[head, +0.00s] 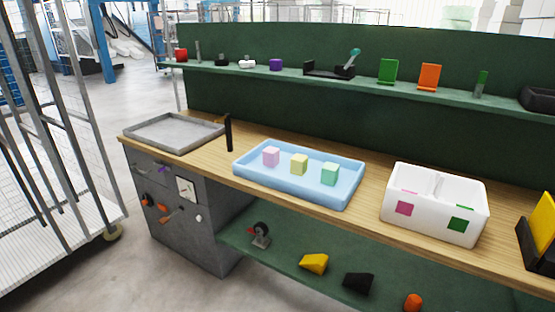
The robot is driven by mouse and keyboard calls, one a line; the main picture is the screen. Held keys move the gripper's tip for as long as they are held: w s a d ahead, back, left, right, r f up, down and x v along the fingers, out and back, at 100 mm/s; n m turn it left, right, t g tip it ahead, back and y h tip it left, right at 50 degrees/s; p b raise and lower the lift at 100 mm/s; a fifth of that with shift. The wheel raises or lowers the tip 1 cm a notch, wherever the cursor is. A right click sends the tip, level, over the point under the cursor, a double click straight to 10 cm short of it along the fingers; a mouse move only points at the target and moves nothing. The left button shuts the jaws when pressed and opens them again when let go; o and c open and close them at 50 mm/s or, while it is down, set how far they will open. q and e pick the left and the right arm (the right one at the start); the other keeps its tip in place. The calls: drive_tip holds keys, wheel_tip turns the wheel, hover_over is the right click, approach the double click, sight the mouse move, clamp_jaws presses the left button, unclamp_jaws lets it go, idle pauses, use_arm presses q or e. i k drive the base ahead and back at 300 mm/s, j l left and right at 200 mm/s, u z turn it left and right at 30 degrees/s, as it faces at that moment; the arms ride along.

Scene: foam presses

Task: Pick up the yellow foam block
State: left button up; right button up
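The yellow foam block (299,164) is a small pale yellow cube. It sits in the light blue tray (290,192) on the wooden workbench, in the middle of a row. A pink block (271,157) is to its left and a mint green block (330,174) to its right, each with a gap. Neither of my grippers shows in the head view.
A white two-compartment bin (433,205) with pink and green squares stands right of the tray. A black upright post (229,132) and a grey tray (172,133) are to the left. A green shelf (330,83) with small items runs behind. A wire cage (50,130) stands far left.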

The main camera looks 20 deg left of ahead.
sight(298, 163)
drive_tip(key=i+j+u, duration=0.55)
drive_tip(key=i+u, duration=0.75)
drive_tip(key=i, duration=0.1)
